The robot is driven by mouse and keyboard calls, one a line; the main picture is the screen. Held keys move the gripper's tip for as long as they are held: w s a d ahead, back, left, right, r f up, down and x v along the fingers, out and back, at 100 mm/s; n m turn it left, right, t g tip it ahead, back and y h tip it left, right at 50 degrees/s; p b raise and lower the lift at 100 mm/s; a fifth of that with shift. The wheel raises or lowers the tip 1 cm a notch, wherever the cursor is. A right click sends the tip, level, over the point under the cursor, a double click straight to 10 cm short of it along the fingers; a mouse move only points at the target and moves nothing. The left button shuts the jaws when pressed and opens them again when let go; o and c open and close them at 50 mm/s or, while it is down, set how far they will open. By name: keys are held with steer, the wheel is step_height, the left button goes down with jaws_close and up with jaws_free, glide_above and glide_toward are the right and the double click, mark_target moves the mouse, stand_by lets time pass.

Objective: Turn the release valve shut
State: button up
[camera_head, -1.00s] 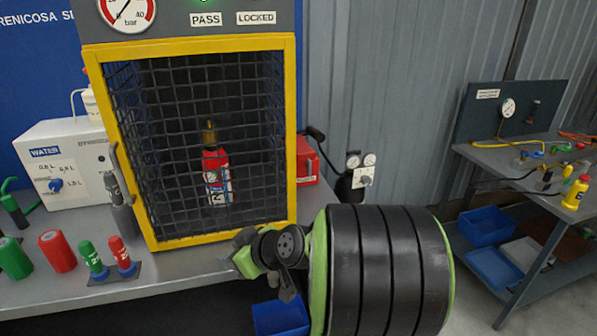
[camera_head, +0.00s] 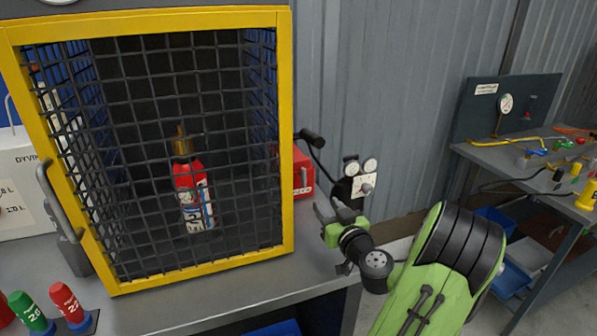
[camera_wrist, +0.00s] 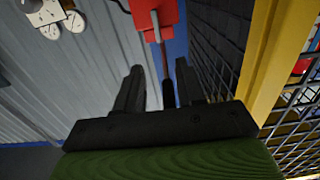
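I cannot tell for certain which part is the release valve. A red unit (camera_head: 302,172) stands right of the yellow-framed cage, with a black-gripped lever (camera_head: 313,139) sticking up. A white panel with a grey knob (camera_head: 366,188) and two gauges is farther right. My gripper (camera_head: 338,209) is over the bench's right end, in front of both. In the wrist view its fingers (camera_wrist: 160,75) are apart. The red unit (camera_wrist: 153,15) is beyond them, and the lever's black grip (camera_wrist: 168,96) appears between them; contact is not clear.
The cage (camera_head: 285,150) holds a red extinguisher (camera_head: 192,195) upright behind mesh. The cage's yellow frame (camera_wrist: 262,60) is close on the wrist view's right. A side bench (camera_head: 500,155) with hoses stands at far right. The floor between benches is mostly covered by my arm.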

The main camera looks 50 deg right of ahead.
mark_target(305, 175)
steer(key=p+x, duration=0.2)
steer(key=x, duration=0.5)
steer(key=p+x, duration=0.2)
steer(key=x, duration=0.6)
steer(key=shift+w+d+r, duration=0.1)
steer(key=shift+w+d, duration=0.05)
steer(key=shift+d, duration=0.25)
steer(key=shift+c, duration=0.4)
jaws_close()
